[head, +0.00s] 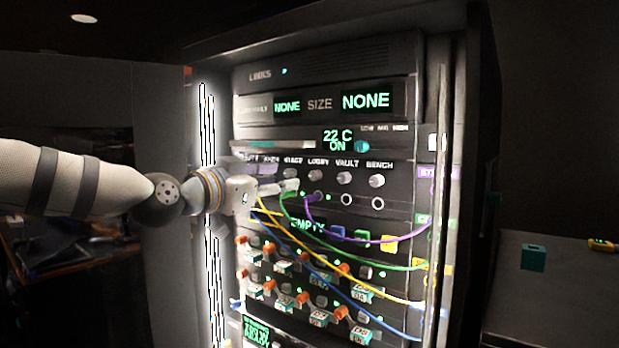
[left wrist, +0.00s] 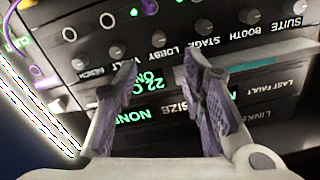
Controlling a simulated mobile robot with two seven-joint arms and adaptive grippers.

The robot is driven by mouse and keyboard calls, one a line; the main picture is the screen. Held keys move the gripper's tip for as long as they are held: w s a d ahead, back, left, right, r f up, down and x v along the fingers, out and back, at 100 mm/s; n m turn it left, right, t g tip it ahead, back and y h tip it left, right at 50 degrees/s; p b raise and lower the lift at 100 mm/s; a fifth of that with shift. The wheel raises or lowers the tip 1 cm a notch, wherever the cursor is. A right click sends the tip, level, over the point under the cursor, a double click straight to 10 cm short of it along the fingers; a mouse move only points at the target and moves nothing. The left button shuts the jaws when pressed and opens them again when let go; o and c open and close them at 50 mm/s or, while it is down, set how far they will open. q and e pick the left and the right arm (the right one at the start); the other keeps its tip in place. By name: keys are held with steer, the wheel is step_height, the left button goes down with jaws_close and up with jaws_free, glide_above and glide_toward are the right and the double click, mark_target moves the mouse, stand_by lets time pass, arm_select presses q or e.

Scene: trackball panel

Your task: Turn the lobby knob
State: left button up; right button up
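The lobby knob (head: 316,176) is a small grey round knob under the LOBBY label on the rack panel, fourth from the left in its row. In the left wrist view, which shows the panel upside down, the lobby knob (left wrist: 158,39) appears just beyond the gap between my fingertips. My left gripper (head: 288,181) is in front of the knob row, left of the lobby knob in the head view. It is open in the left wrist view (left wrist: 160,64), with nothing between the fingers. Contact with the knob is not visible. My right gripper is not in view.
The stage knob (left wrist: 203,27) and vault knob (left wrist: 118,50) flank the lobby knob closely. Below the row are jacks with purple (head: 370,236), green, yellow and blue cables, then orange-tipped switches. A side table (head: 540,300) stands at right.

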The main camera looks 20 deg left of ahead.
mark_target(312, 175)
arm_select(q)
steer(key=x, duration=0.2)
steer(key=b+x, duration=0.1)
steer(key=x, duration=0.2)
steer(key=f+x, duration=0.1)
steer(key=x, duration=0.2)
steer(key=shift+w+f+b, duration=0.1)
steer(key=shift+w+b, duration=0.1)
steer(key=shift+b, duration=0.15)
steer(key=shift+w+d, duration=0.15)
steer(key=shift+w, duration=0.15)
steer(key=shift+w+d+r, duration=0.1)
steer(key=shift+r, duration=0.35)
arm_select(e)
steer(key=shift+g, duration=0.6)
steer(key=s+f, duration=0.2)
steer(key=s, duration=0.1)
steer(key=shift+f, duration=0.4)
arm_select(q)
jaws_close()
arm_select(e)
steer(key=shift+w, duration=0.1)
